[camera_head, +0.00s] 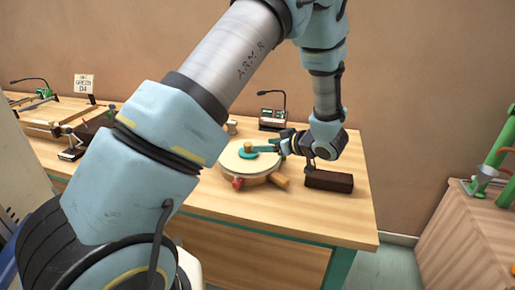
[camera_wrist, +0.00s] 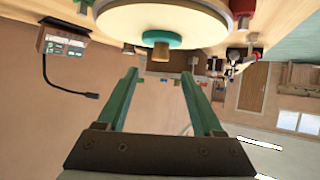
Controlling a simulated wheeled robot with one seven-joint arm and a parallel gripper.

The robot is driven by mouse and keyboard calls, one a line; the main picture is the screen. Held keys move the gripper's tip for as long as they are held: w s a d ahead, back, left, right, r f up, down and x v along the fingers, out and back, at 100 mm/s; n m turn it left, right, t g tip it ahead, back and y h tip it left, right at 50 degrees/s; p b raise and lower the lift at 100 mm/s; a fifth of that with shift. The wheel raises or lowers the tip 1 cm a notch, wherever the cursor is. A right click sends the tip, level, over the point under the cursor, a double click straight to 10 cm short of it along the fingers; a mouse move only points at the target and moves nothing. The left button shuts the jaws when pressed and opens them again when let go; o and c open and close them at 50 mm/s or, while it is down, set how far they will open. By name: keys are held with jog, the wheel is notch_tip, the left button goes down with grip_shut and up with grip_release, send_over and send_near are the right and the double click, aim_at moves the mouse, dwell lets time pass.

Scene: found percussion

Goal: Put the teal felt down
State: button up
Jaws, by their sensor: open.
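The teal felt (camera_head: 246,154) is a round teal disc with a wooden knob on top. It lies on the pale head of the round drum (camera_head: 232,163), and the felt also shows in the wrist view (camera_wrist: 174,39), which is upside down. My gripper (camera_head: 279,147) is at the right side of the drum, close to the felt. In the wrist view my gripper (camera_wrist: 160,74) has its two green fingers wide apart with nothing between them. The knob is just beyond the fingertips, in line with the gap, and appears apart from both fingers.
A dark block (camera_head: 328,181) lies on the wooden table (camera_head: 335,213) right of the drum. A small device with a gooseneck (camera_head: 272,118) stands behind. Red and wooden pieces stick out at the drum's front. A wooden frame (camera_head: 48,115) and card (camera_head: 84,83) are at left.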

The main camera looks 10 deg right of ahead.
jog(key=w+a+r+m+h, duration=0.2)
jog(key=w+a+r+h, duration=0.1)
jog(key=w+r+h, duration=0.25)
jog(key=s+a+r+m+g+h, duration=0.1)
jog(key=s+a+m+g, duration=0.4)
jog(key=s+a, duration=1.5)
jog(key=a+g, duration=0.2)
jog(key=g, duration=0.2)
jog(key=shift+a, duration=0.3)
